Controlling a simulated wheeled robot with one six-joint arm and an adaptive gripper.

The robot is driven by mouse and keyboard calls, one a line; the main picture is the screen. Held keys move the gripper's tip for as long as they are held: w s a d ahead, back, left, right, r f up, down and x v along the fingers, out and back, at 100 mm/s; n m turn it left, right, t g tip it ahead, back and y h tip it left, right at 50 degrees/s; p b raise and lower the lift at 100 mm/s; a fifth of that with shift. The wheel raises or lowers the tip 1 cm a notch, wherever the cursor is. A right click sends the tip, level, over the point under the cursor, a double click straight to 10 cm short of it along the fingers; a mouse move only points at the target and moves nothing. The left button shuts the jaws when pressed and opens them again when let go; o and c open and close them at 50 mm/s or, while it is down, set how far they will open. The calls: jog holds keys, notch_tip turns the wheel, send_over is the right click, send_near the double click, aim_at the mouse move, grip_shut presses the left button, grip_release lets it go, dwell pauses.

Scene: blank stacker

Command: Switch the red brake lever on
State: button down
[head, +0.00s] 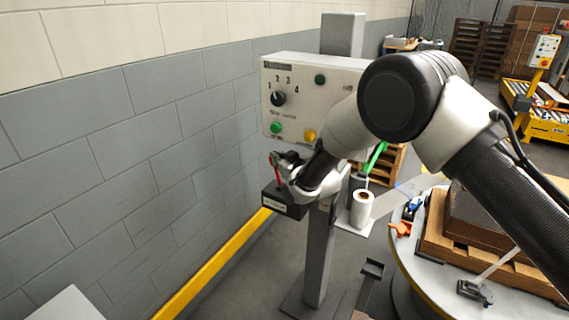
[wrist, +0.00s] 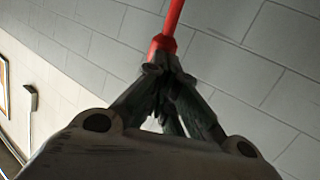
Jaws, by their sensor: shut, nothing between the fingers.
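The red brake lever (head: 277,168) is a thin red rod that rises from a dark box (head: 285,201) on the post below the control panel. In the head view it leans slightly to the left. In the wrist view the red lever (wrist: 169,27) runs up from just beyond the fingertips. My gripper (head: 288,158) is shut with nothing between its fingers. Its tips (wrist: 163,66) are right at the lever, touching or nearly so; I cannot tell which. My gripper and wrist hide part of the box.
A control panel (head: 312,75) with a dial and coloured buttons stands just above my gripper. A paper roll (head: 361,209) sits on a small shelf to the right. A grey block wall (head: 100,150) is on the left. A round table (head: 418,262) with a pallet is at right.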

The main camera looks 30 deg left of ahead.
jog(key=shift+w+a, duration=0.1)
jog(key=shift+a, duration=1.05)
